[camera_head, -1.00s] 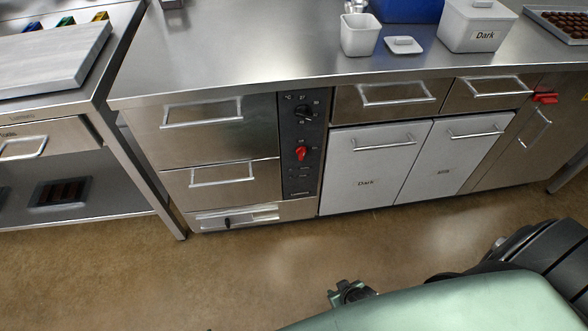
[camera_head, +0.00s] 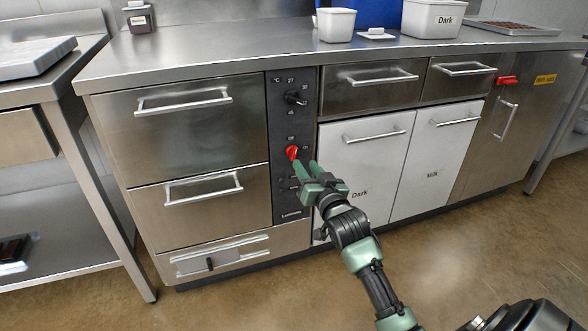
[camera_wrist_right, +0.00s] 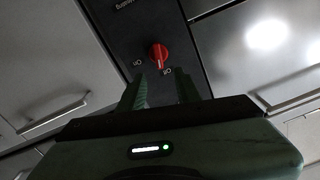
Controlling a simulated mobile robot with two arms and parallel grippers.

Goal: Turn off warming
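A black control panel (camera_head: 288,205) is set in the steel counter front between the drawers and the white bins. A red knob (camera_head: 292,152) sits on its lower half, and a black knob (camera_head: 296,98) above it. My right gripper (camera_head: 305,170) is open, its two green fingers pointing at the red knob from just below. In the right wrist view the red knob (camera_wrist_right: 159,53) is ahead of the fingertips (camera_wrist_right: 159,82), apparently not between them, with labels "On" and "Off" beside it. I cannot tell whether they touch. My left gripper is out of view.
Two steel drawers (camera_head: 196,126) are left of the panel. White bins marked Dark (camera_head: 365,150) and Milk (camera_head: 436,150) are on the right. Handles stick out from the fronts. White containers stand on the steel counter (camera_head: 240,52). Floor in front is clear apart from my arm.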

